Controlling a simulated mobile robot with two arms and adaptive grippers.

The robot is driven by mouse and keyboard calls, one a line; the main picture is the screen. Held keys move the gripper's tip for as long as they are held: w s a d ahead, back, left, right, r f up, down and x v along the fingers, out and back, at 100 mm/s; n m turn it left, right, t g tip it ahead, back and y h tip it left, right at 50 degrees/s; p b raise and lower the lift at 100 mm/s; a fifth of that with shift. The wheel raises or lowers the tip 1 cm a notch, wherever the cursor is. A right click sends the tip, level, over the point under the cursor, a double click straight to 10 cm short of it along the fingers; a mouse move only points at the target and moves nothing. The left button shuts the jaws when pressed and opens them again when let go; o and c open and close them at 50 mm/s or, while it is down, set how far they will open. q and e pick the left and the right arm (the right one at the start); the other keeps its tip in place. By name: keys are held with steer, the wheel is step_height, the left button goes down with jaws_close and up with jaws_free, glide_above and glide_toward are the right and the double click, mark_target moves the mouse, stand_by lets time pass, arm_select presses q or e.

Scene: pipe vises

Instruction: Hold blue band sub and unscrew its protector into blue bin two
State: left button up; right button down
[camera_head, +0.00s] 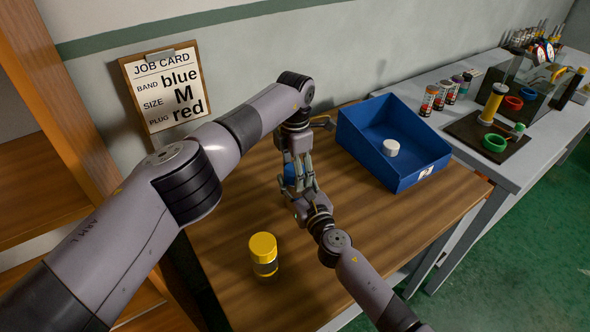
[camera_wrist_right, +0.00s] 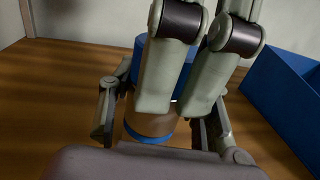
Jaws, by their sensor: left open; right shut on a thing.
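The blue band sub (camera_head: 289,174) stands on the wooden table, mostly hidden by both grippers. In the right wrist view it shows a brown body with a blue band (camera_wrist_right: 148,137) low down and a blue top part (camera_wrist_right: 142,62), which looks like its protector. My right gripper (camera_head: 304,191) is shut on the sub, with a finger on each side. My left gripper (camera_head: 300,160) points down at the sub from above. Its two open fingers (camera_wrist_right: 178,108) cross in front of the sub in the wrist view; contact cannot be told. The blue bin two (camera_head: 365,165) holds a white round piece (camera_head: 391,147).
A job card (camera_head: 166,85) on the wall reads blue, M, red. A grey bench (camera_head: 470,110) at right carries several cans, rings and a dark rack.

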arm_select(q)
steer(key=shift+r, duration=0.1)
step_height(320, 180, up, 4)
steer(key=shift+r, duration=0.15)
steer(key=shift+c, duration=0.4)
step_height(320, 180, up, 2)
steer(key=shift+r+m, duration=0.2)
steer(key=shift+m, duration=0.8)
steer(key=shift+r+m, duration=0.35)
steer(key=shift+m, duration=0.15)
step_height(320, 180, down, 8)
steer(key=shift+r, duration=0.2)
